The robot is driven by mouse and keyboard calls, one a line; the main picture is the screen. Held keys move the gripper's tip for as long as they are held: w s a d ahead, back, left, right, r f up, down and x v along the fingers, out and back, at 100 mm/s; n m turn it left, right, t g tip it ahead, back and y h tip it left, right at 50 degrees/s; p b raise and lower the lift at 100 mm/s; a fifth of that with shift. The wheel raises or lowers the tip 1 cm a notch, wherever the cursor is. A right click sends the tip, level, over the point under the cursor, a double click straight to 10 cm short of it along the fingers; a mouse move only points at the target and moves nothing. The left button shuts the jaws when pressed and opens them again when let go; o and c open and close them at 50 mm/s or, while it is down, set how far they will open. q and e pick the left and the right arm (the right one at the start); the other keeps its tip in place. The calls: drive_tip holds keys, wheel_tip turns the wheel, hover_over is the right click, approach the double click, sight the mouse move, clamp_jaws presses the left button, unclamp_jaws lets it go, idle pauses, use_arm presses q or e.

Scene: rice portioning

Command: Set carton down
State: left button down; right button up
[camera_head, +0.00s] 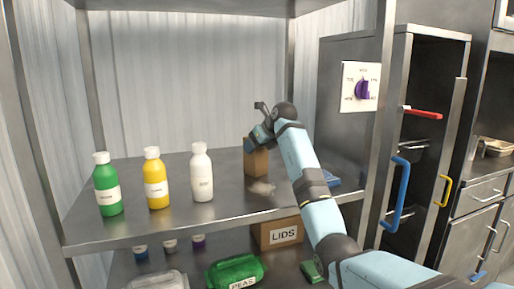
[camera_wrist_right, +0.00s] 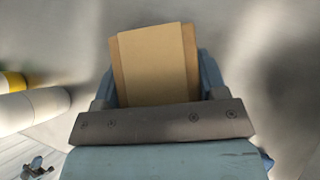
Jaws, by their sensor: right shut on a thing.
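The brown carton (camera_head: 256,162) is at the upper shelf, toward its back right. My right gripper (camera_head: 262,139) reaches over the shelf from the right and is shut on the carton near its top. In the right wrist view the carton (camera_wrist_right: 158,70) sits between the fingers of the gripper (camera_wrist_right: 158,90). The carton looks upright. Its base appears at or just above the shelf surface (camera_head: 235,200); I cannot tell whether it touches. My left gripper is not in view.
Green (camera_head: 107,187), yellow (camera_head: 155,180) and white (camera_head: 201,175) bottles stand left of the carton. A blue item (camera_head: 331,179) lies right of my arm. Below are a LIDS box (camera_head: 277,235) and a green PEAS bag (camera_head: 236,271). A metal post (camera_head: 382,110) stands at the right.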

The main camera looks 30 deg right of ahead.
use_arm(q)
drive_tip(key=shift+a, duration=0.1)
use_arm(e)
drive_tip(key=shift+r, duration=0.1)
drive_tip(key=o, duration=0.8)
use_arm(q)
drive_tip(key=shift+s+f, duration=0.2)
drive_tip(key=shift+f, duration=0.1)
use_arm(e)
drive_tip(key=o, duration=0.4)
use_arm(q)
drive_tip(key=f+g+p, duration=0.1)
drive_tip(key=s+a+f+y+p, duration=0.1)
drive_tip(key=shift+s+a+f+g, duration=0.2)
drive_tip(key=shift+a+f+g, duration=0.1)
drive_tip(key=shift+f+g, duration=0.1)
use_arm(e)
drive_tip(key=v, duration=1.2)
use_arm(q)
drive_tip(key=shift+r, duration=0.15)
